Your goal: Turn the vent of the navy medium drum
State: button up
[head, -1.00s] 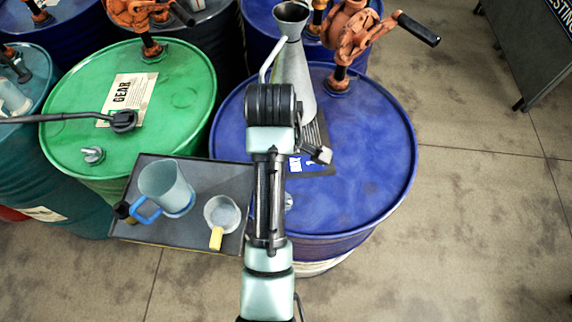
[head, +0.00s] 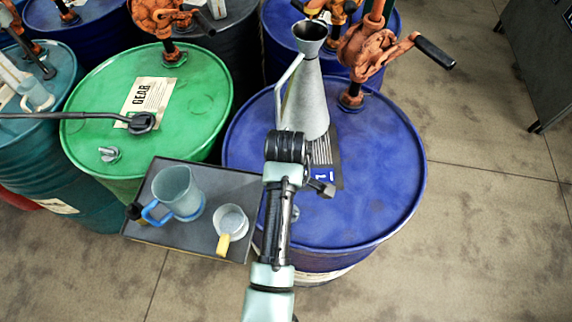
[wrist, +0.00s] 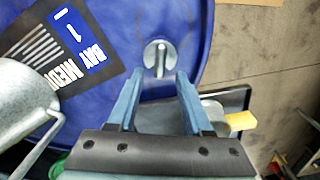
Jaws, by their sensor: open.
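The navy medium drum (head: 375,195) stands right of centre in the head view, its blue lid facing up. Its vent (wrist: 159,54) is a small silver disc with an upright tab, near the lid's edge in the wrist view. In the head view the vent (head: 295,213) is mostly hidden behind my arm. My gripper (wrist: 160,76) is open, its two blue fingers apart and empty. In the wrist view the vent shows just beyond the fingertips, between their lines; I cannot tell the height gap. My fingers are hidden in the head view.
A metal funnel-topped can (head: 305,105) and a dark label card (head: 328,150) are on the navy lid. An orange pump (head: 365,45) rises behind. A tray (head: 165,230) with a jug (head: 178,190) and a yellow-handled cup (head: 231,222) adjoins the drum. A green drum (head: 85,125) stands left.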

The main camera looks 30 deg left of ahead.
jog(key=shift+f, duration=1.55)
jog(key=shift+c, duration=0.2)
grip_shut()
